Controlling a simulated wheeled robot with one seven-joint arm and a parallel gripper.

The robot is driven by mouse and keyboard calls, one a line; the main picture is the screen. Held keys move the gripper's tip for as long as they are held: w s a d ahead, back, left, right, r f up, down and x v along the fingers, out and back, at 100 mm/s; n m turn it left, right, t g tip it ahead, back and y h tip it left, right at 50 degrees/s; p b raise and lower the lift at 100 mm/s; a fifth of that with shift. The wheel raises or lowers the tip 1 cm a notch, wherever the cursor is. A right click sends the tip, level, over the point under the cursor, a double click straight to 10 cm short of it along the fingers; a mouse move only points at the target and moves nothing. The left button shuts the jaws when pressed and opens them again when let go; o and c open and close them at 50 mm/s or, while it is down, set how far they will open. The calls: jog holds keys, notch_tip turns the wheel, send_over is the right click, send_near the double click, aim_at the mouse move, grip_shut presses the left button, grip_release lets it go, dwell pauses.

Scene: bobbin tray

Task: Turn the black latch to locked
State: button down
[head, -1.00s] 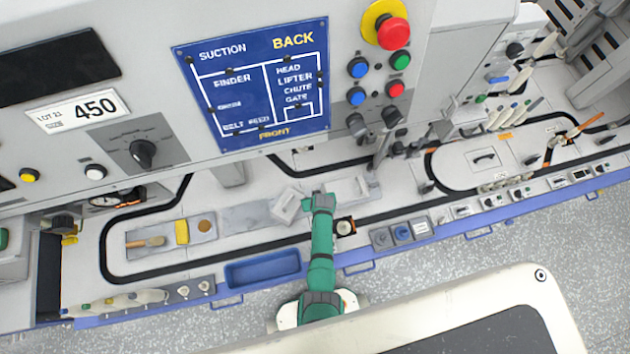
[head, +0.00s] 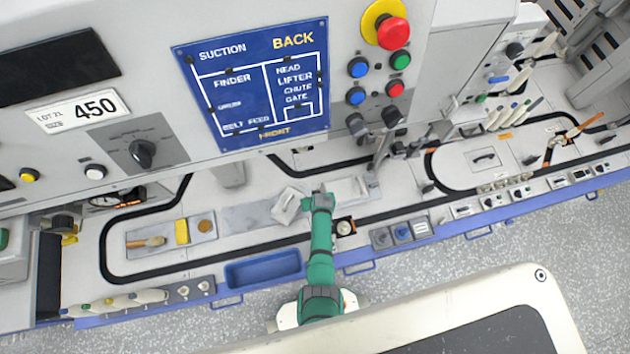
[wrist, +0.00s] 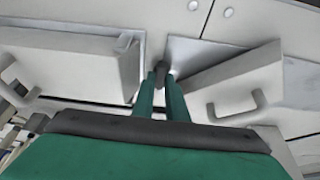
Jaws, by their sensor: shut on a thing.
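My gripper (wrist: 161,78) is shut on a small dark piece, the black latch (wrist: 161,70), seen between its fingertips in the wrist view. Most of the latch is hidden by the fingers, so its setting cannot be read. In the head view my gripper (head: 320,192) is low over the machine bed, and the latch cannot be made out there.
The loose pale lid also shows left of my gripper in the head view (head: 288,206). A blue bin (head: 263,270) sits at the bed's front edge. The upright control panel with a blue sign (head: 255,85) rises behind. A black belt track (head: 190,264) runs along the bed.

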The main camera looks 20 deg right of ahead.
jog(key=shift+m, duration=0.3)
jog(key=m, duration=0.1)
jog(key=m+h, duration=0.1)
jog(key=m, duration=0.1)
jog(key=shift+a+h, duration=0.2)
jog(key=shift+h, duration=0.1)
jog(key=m+h, duration=0.1)
jog(key=m, duration=0.1)
jog(key=m+g, duration=0.1)
jog(key=m, duration=0.2)
jog(key=shift+w+a+m+g+h, duration=0.15)
jog(key=shift+m+g+h, duration=0.15)
jog(key=shift+h, duration=0.1)
jog(key=m+g, duration=0.1)
jog(key=m, duration=0.2)
jog(key=m+g, duration=0.1)
jog(key=m, duration=0.2)
jog(key=shift+w+a+h, duration=0.15)
jog(key=shift+w+h, duration=0.05)
jog(key=shift+h, duration=0.2)
jog(key=shift+s+m+g, duration=0.1)
jog(key=shift+m+g, duration=0.4)
jog(key=shift+m, duration=0.8)
jog(key=c, duration=1.8)
grip_release()
jog(key=shift+o, duration=0.2)
jog(key=shift+d, duration=0.2)
jog(key=shift+w, duration=0.2)
